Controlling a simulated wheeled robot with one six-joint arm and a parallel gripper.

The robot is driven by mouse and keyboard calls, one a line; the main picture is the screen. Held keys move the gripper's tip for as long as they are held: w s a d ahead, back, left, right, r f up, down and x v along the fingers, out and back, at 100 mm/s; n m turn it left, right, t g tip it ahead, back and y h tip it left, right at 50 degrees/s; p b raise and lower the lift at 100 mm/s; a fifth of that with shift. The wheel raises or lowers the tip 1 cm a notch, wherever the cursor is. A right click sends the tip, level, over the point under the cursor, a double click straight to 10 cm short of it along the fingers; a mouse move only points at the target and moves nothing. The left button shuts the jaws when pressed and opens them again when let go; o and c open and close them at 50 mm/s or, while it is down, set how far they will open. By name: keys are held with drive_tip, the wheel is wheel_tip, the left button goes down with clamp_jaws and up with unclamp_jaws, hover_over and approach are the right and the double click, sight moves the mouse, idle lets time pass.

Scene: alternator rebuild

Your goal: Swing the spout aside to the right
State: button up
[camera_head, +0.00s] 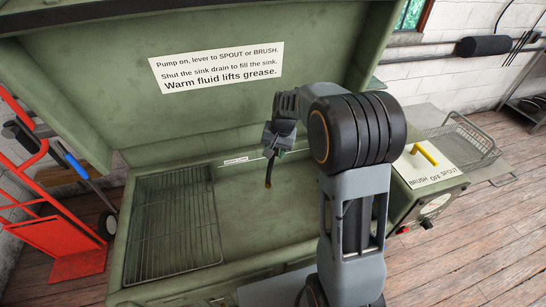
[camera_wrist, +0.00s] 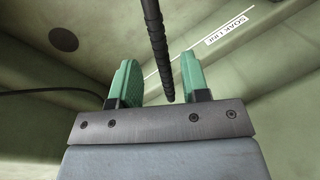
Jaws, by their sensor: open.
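The spout is a thin, dark, ribbed tube (camera_wrist: 155,40) in the wrist view. It comes down from the top edge, and its tip ends between my two green fingers, closer to the right one. My gripper (camera_wrist: 160,82) is open, with a gap visible on both sides of the spout; I cannot tell its exact depth relative to the fingers. In the head view my gripper (camera_head: 275,150) hangs over the green sink, and a short dark piece of the spout (camera_head: 268,175) shows just below it. The rest of the spout is hidden by my arm there.
The green sink (camera_head: 265,215) has a wire rack (camera_head: 175,228) at its left and a raised lid with a sign (camera_head: 216,67) behind. A control box (camera_head: 432,172) with a yellow lever (camera_head: 425,153) stands at the right. A red hand truck (camera_head: 65,240) is at the left.

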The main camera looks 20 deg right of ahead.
sight(272, 160)
drive_tip(key=shift+w+a+f, duration=0.1)
drive_tip(key=shift+a+f, duration=0.05)
drive_tip(key=shift+f, duration=0.8)
drive_tip(key=shift+a+f, duration=0.15)
drive_tip(key=shift+f, duration=0.75)
drive_tip(key=shift+c, duration=0.3)
clamp_jaws()
